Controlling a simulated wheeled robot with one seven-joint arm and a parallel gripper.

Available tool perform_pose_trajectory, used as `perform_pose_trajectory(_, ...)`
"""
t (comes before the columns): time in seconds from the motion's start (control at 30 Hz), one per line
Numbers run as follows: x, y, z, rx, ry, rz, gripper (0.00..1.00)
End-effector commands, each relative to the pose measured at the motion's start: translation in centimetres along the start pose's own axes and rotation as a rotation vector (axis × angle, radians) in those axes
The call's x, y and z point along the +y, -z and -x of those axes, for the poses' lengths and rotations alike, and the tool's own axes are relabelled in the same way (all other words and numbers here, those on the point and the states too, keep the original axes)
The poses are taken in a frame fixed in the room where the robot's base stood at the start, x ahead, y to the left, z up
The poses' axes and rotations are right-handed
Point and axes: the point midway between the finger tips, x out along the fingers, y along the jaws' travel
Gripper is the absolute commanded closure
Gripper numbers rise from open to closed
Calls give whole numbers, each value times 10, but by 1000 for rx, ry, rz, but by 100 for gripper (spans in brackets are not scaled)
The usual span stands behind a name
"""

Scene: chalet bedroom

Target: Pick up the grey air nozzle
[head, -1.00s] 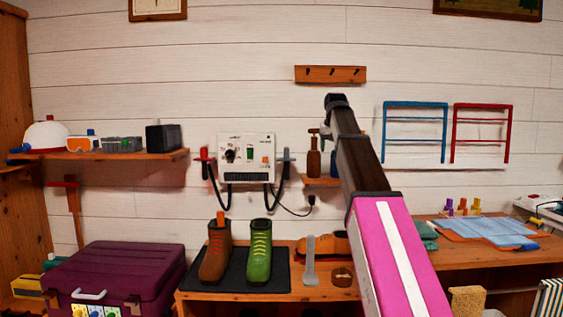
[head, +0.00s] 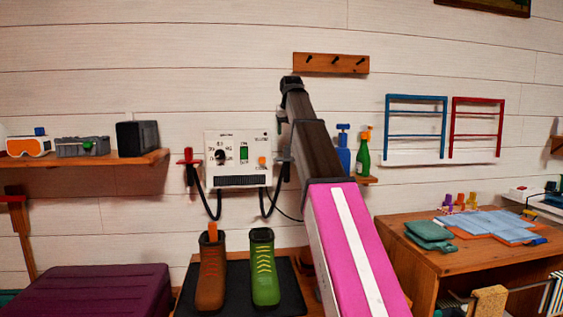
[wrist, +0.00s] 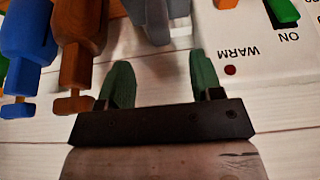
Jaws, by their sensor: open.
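The grey air nozzle (wrist: 157,22) shows in the wrist view at the top edge, its upper part cut off by the frame. It lies between a brown bottle and the white control box. My gripper (wrist: 160,82) is open, with two green fingers apart and nothing between them. The nozzle appears beyond the fingertips, roughly in line with the gap; I cannot tell the exact distance. In the head view the nozzle (head: 282,158) is at the right side of the control box (head: 238,156), largely hidden by my arm.
A red nozzle (head: 188,158) hangs left of the box. The brown bottle (wrist: 82,45) and a blue bottle (wrist: 28,45) stand close beside the grey nozzle. A green bottle (head: 363,155) is farther right. Boots (head: 264,268) stand below on a dark mat.

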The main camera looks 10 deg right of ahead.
Motion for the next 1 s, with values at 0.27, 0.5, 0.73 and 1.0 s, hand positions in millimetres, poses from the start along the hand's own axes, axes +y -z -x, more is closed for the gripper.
perform_pose_trajectory(0.27,0,-1,-40,-2,0,0,40)
perform_pose_trajectory(0.5,0,0,-55,-1,0,0,40)
perform_pose_trajectory(0.73,1,0,-87,-1,0,0,40)
perform_pose_trajectory(1.0,1,0,-96,-1,0,0,40)
